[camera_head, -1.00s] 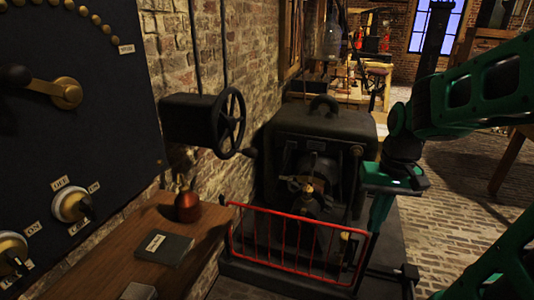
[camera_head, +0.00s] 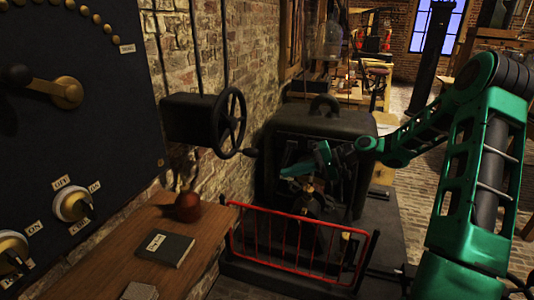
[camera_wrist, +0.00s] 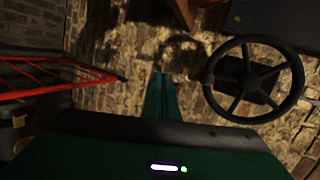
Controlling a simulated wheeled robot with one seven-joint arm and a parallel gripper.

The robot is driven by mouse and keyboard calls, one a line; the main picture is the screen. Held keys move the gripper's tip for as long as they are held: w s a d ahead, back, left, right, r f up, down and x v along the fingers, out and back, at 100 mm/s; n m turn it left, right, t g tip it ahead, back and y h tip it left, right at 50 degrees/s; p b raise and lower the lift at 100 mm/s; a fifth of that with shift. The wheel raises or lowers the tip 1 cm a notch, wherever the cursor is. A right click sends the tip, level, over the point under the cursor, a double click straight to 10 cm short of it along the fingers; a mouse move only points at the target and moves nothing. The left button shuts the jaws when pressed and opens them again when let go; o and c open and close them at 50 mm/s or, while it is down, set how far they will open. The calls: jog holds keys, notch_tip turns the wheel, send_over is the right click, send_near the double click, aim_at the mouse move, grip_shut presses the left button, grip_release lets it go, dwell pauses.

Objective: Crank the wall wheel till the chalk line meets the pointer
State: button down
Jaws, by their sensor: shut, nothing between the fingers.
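The black spoked wall wheel (camera_head: 229,124) stands on the side of a dark wall box (camera_head: 188,118), with a short handle (camera_head: 250,153) low on its rim. The wheel also shows in the wrist view (camera_wrist: 248,82), at the right. I cannot make out a chalk line or a pointer. My green gripper (camera_head: 284,171) is right of the wheel and lower in the head view, apart from it, in front of the dark machine. In the wrist view its fingers (camera_wrist: 159,78) are together, empty, left of the wheel with brick wall behind.
A red railing (camera_head: 300,240) stands in front of the dark machine (camera_head: 320,130). A black switch panel (camera_head: 75,120) is at the left.

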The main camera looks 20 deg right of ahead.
jog(key=w+d+r+m+t+y, duration=0.1)
jog(key=w+d+r+t+y, duration=0.25)
jog(key=d+r, duration=0.2)
jog(key=w+a, duration=0.3)
jog(key=a, duration=0.9)
jog(key=shift+a, duration=0.15)
jog(key=shift+s+a+f+m, duration=0.15)
jog(key=shift+s+a+m, duration=0.4)
jog(key=shift+s+m, duration=0.15)
jog(key=shift+w, duration=0.1)
